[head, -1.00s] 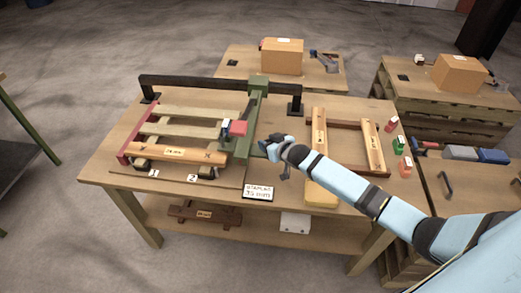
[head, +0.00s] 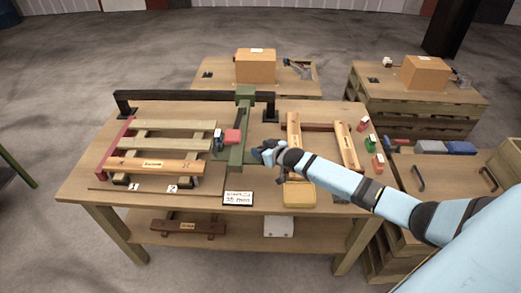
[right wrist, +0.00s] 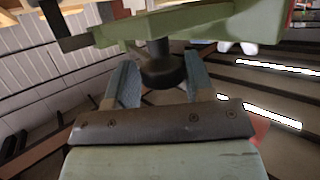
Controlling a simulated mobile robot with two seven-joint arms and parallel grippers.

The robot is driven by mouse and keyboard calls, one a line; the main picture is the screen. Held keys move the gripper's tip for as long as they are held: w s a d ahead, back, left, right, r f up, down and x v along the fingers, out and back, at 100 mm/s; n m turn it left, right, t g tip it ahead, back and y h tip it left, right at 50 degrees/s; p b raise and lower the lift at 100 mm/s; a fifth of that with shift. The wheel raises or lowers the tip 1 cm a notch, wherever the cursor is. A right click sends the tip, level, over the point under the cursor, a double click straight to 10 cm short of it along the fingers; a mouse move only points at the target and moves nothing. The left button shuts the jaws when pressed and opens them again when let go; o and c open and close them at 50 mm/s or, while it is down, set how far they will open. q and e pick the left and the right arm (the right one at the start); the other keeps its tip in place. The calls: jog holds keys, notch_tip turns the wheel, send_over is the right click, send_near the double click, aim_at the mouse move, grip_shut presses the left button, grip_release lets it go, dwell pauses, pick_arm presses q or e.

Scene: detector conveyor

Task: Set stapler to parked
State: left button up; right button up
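The stapler appears to be the red block (head: 232,136) with a dark body on the left side of a green crossarm (head: 237,155). The crossarm hangs on a black rail (head: 180,96) near the rail's right end, beside the slatted pallet (head: 160,145). My right gripper (head: 259,153) is close to the right side of the crossarm. In the right wrist view the gripper (right wrist: 161,85) is open, its two blue fingers on either side of a dark round knob (right wrist: 162,70) under a green beam (right wrist: 175,25). Gaps show beside the knob. My left gripper is out of view.
A wooden frame (head: 293,135) and a yellow block (head: 299,194) lie on the table right of the crossarm. Small red and green items (head: 370,155) stand at the table's right edge. A label card (head: 238,198) is at the front edge. Other tables stand behind and right.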

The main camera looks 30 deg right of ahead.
jog(key=shift+o, duration=0.8)
jog(key=shift+s+d, duration=0.1)
jog(key=shift+s, duration=0.25)
jog(key=b+v, duration=0.1)
jog(key=v, duration=1.2)
jog(key=shift+s, duration=0.15)
jog(key=shift+r, duration=0.1)
jog(key=s+a+f+g, duration=0.1)
jog(key=s+a+f, duration=0.5)
jog(key=s+a, duration=0.4)
jog(key=s+a+f+g, duration=0.1)
jog(key=s+a+f, duration=0.4)
jog(key=s+a, duration=0.6)
jog(key=shift+s+a+f+n+y, duration=0.15)
jog(key=shift+s+f+n+y, duration=0.2)
jog(key=shift+s, duration=0.65)
